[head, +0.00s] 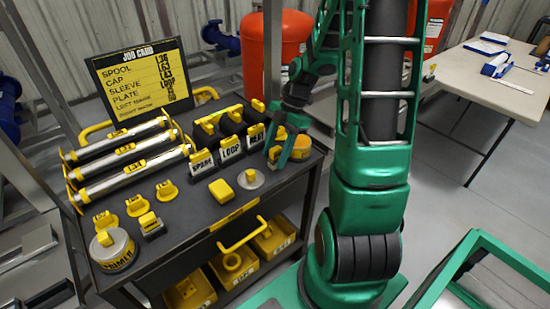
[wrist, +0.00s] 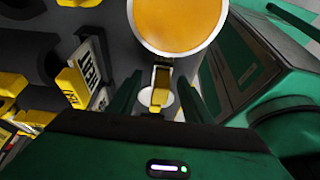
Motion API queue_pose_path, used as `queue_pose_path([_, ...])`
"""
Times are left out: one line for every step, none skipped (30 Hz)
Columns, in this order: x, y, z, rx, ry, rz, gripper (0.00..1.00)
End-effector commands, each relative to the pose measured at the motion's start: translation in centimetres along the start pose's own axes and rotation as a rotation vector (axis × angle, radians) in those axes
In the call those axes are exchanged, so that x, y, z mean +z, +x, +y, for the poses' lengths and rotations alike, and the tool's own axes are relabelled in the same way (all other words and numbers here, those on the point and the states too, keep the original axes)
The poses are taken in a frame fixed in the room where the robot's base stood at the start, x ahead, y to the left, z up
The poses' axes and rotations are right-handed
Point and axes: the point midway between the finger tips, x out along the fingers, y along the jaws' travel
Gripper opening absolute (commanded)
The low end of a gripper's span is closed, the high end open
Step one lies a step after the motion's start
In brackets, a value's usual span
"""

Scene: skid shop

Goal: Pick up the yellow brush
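A small yellow upright piece (wrist: 160,92), which looks like the brush, shows between my fingers in the wrist view, with a pale round part around its lower end. In the head view, a yellow piece (head: 275,153) shows at my gripper (head: 287,152), partly hidden by it. My gripper (wrist: 163,88) is open, with a finger on each side of the piece and gaps visible between. It points down at the right end of the dark cart top (head: 203,207). Whether a finger touches the piece cannot be told.
An orange-topped round can (wrist: 180,18) stands right beside my fingers. Silver tubes (head: 128,160), yellow blocks (head: 220,190) and a tin (head: 113,250) occupy the cart. A red drum (head: 275,40) stands behind.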

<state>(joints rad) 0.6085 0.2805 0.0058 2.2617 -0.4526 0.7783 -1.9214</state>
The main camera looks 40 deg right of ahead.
Motion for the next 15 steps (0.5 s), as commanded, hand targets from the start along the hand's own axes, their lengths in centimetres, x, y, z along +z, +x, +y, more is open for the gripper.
queue_pose_path([0.00,-0.02,0.00,0.000,0.000,0.000,0.36])
queue_pose_path([0.00,-0.02,0.00,0.000,0.000,0.000,0.29])
queue_pose_path([0.00,-0.02,0.00,0.000,0.000,0.000,0.19])
queue_pose_path([0.01,-0.03,0.00,0.000,0.000,0.000,0.12])
queue_pose_path([0.01,-0.03,0.00,0.000,0.000,0.000,0.05])
queue_pose_path([0.01,-0.03,0.00,0.000,0.000,0.000,0.00])
queue_pose_path([0.01,-0.04,0.00,0.000,0.000,0.000,0.00])
queue_pose_path([0.01,-0.04,0.00,0.000,0.000,0.000,0.00])
queue_pose_path([0.01,-0.04,0.00,0.000,0.000,0.000,0.00])
queue_pose_path([0.01,-0.05,0.00,0.000,0.000,0.000,0.00])
queue_pose_path([0.01,-0.05,0.00,0.000,0.000,0.000,0.00])
queue_pose_path([0.01,-0.05,0.00,0.000,0.000,0.000,0.00])
queue_pose_path([0.01,-0.06,0.00,0.000,0.000,0.000,0.00])
queue_pose_path([0.00,-0.09,0.01,0.001,0.000,0.000,0.00])
queue_pose_path([-0.03,-0.16,0.01,0.001,0.000,0.000,0.00])
